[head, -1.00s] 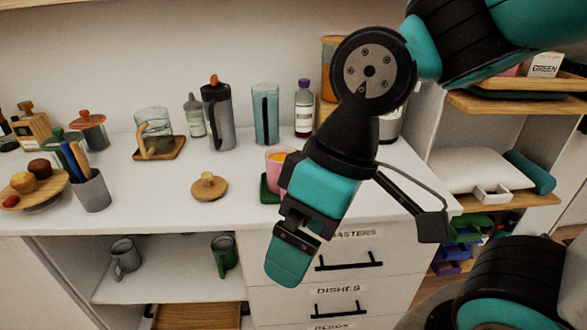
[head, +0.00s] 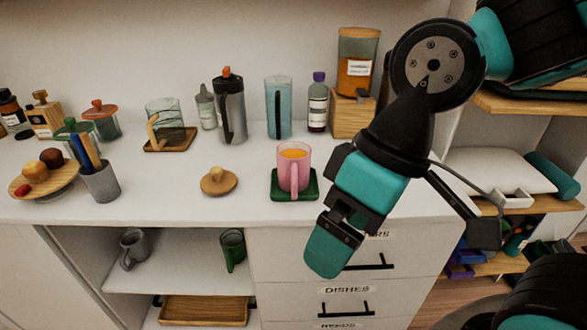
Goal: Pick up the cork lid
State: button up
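The cork lid (head: 219,181) is a round tan disc with a small knob on top. It lies on the white counter (head: 150,202) near its front edge, left of the pink mug. My gripper (head: 325,255) hangs in front of the drawers, to the right of the lid and nearer the camera, well apart from it. Its teal finger points down and left. From this side I cannot see the gap between the fingers, and no held object shows.
A pink mug (head: 292,170) with orange contents stands on a green coaster (head: 307,190) between lid and gripper. Left are a grey cup of utensils (head: 102,184) and a wooden stand (head: 40,186) with food. Behind stand a dark bottle (head: 230,110) and blue pitcher (head: 279,108). Counter around the lid is clear.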

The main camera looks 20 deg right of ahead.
aim_at(219, 182)
jog(key=u, duration=0.4)
jog(key=k, duration=0.5)
jog(key=u, duration=0.85)
jog(key=i, duration=1.1)
jog(key=z, duration=0.75)
